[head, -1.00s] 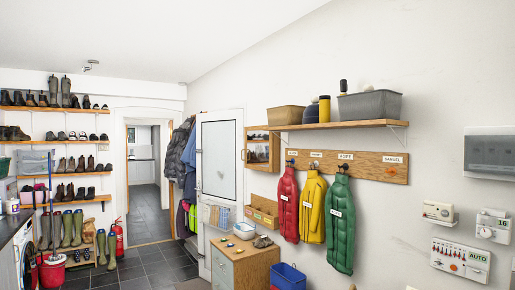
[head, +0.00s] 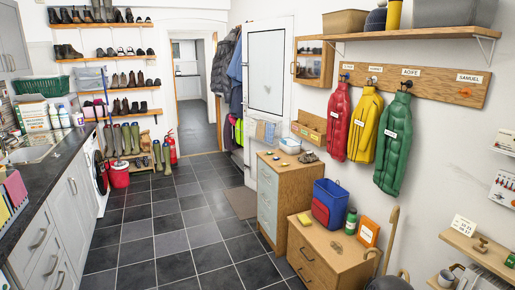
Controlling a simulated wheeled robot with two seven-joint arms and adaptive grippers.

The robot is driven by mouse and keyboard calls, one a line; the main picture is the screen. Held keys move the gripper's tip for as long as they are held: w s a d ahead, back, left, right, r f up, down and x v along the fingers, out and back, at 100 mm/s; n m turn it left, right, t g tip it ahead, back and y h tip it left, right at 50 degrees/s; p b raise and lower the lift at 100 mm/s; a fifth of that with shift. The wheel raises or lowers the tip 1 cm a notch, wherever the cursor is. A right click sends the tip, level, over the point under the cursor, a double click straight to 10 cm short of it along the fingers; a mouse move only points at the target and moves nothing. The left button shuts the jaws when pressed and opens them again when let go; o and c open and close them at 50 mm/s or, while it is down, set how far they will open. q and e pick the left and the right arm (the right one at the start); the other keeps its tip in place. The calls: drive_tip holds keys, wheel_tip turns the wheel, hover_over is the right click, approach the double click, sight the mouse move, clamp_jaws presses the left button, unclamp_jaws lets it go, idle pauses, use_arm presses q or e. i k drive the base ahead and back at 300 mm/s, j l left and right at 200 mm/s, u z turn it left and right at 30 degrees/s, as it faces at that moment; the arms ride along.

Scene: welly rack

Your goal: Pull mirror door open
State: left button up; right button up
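The mirror door (head: 312,61) is a small wood-framed panel on a wall cabinet, in the upper middle of the head view. It hangs just under the left end of the long wall shelf. Its glass reflects part of the room, and it looks shut against the cabinet. A small handle (head: 293,68) shows at its left edge. Neither of my grippers is in view, so nothing of mine is seen touching the door.
Below the mirror stand an open wooden wall box (head: 309,126) and a drawer chest (head: 277,197). A lower wooden chest (head: 330,256) stands nearer, with a blue bag (head: 329,204) on it. Coloured padded vests (head: 393,143) hang to the right. The tiled floor (head: 176,243) is open in the middle.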

sight(310, 55)
drive_tip(key=i, duration=4)
